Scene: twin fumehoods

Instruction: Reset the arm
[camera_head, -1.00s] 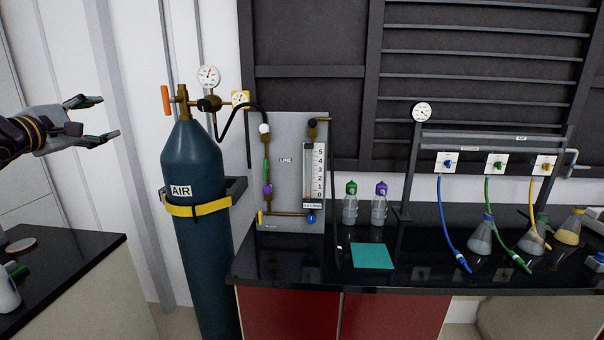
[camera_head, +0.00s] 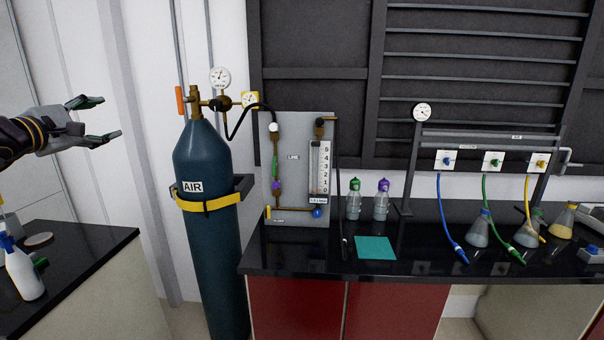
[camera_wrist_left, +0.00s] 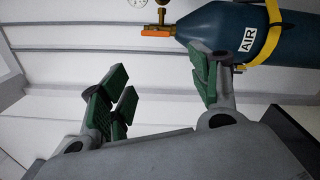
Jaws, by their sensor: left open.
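My left gripper (camera_head: 102,120) comes in from the left edge in the head view. Its fingers are spread apart and nothing is between them. It is in the air, left of the blue AIR cylinder (camera_head: 203,160) and apart from it. In the left wrist view the green-padded fingers (camera_wrist_left: 160,95) are wide apart, with white wall between them. The cylinder (camera_wrist_left: 225,30) shows behind the right-hand finger in that view, with its orange valve handle (camera_wrist_left: 155,33). My right gripper is in neither view.
A black bench (camera_head: 420,265) holds a flowmeter panel (camera_head: 295,205), two capped bottles (camera_head: 367,205), a teal mat (camera_head: 376,247), and flasks (camera_head: 478,230) with coloured hoses. At lower left, a counter (camera_head: 95,260) carries a spray bottle (camera_head: 25,273). A yellow strap (camera_head: 212,203) holds the cylinder.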

